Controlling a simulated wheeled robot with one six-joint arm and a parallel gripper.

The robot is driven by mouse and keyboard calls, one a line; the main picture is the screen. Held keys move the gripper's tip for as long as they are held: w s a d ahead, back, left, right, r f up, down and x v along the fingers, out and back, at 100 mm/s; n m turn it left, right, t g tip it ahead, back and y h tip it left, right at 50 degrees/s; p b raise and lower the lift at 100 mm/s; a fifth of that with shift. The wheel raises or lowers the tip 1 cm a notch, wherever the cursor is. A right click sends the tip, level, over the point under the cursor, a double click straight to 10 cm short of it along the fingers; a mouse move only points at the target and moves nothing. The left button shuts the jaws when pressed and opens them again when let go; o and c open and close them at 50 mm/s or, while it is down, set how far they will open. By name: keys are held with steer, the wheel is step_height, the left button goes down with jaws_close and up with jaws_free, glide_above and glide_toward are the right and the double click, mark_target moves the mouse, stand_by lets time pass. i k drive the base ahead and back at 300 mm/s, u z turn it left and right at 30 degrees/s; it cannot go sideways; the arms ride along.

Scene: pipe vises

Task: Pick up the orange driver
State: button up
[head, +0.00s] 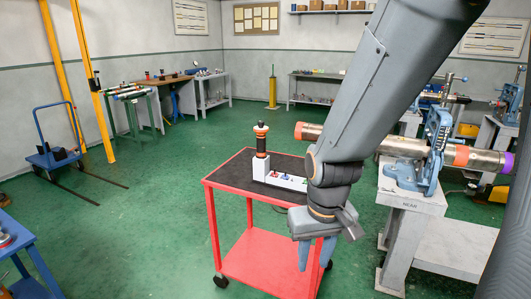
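A black and orange upright tool (261,142), which looks like the orange driver, stands at the left end of a white holder (259,168) on the red cart (228,168). Its lower part is in the holder. My gripper (316,254) points down at the cart's right front side, to the right of the tool and nearer the camera. Its two blue-grey fingers are apart with nothing seen between them. My arm hides the right part of the cart top and the holder's right end.
Small red, blue and green pieces (289,177) sit along the holder. A grey bench (410,197) at right carries a blue vise (420,172) clamping a long pipe (402,146) that passes behind my arm. A blue trolley (54,158) stands far left. Green floor is open left of the cart.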

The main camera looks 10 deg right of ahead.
mark_target(261, 133)
steer(key=u, duration=0.55)
steer(key=i, duration=0.6)
steer(key=z, duration=1.15)
steer(key=i, duration=0.5)
steer(key=u, duration=0.1)
